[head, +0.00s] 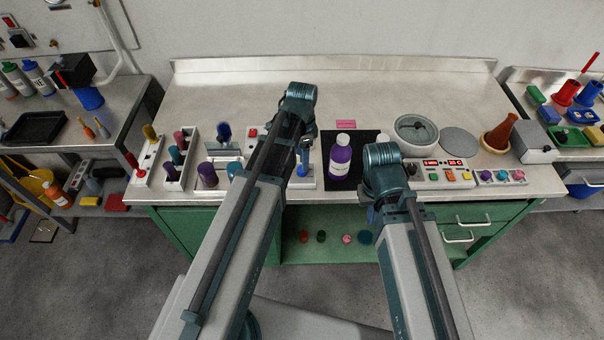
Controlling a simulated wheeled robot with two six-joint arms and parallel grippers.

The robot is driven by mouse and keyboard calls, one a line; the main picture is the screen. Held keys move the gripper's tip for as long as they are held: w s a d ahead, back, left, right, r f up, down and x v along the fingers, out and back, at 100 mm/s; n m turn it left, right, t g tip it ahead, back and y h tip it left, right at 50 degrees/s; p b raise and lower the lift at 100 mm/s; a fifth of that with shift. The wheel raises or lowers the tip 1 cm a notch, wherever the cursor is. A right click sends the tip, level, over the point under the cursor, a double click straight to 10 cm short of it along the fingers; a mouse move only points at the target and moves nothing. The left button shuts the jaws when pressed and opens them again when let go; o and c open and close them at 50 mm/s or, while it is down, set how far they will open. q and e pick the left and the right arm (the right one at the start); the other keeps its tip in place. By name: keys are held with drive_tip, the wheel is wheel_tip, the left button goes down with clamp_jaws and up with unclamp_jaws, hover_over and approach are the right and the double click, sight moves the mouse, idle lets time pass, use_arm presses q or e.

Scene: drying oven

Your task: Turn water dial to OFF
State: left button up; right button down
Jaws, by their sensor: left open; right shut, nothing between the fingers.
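I cannot single out the water dial for certain. A white panel (305,183) on the bench, partly behind my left arm, bears an upright blue part (303,160) that may be a knob or handle. My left gripper (307,140) is over this panel, mostly hidden by its own arm; whether it touches anything cannot be seen. My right gripper (372,212) is low at the bench's front edge, right of the purple bottle, largely hidden behind its arm, shut and empty. A control box (432,178) with a red display, a dark knob and coloured buttons stands right of it.
A purple bottle (340,157) stands on a black mat (360,143) between my arms. Racks with coloured-capped items (175,160) stand at the left, a round dial-like dish (416,129) and brown flask (499,131) at the right. The bench's back (400,88) is clear.

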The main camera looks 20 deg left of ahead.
use_arm(q)
wheel_tip(320, 180, down, 5)
drive_tip(key=b, duration=0.4)
drive_tip(key=shift+f, duration=0.15)
clamp_jaws()
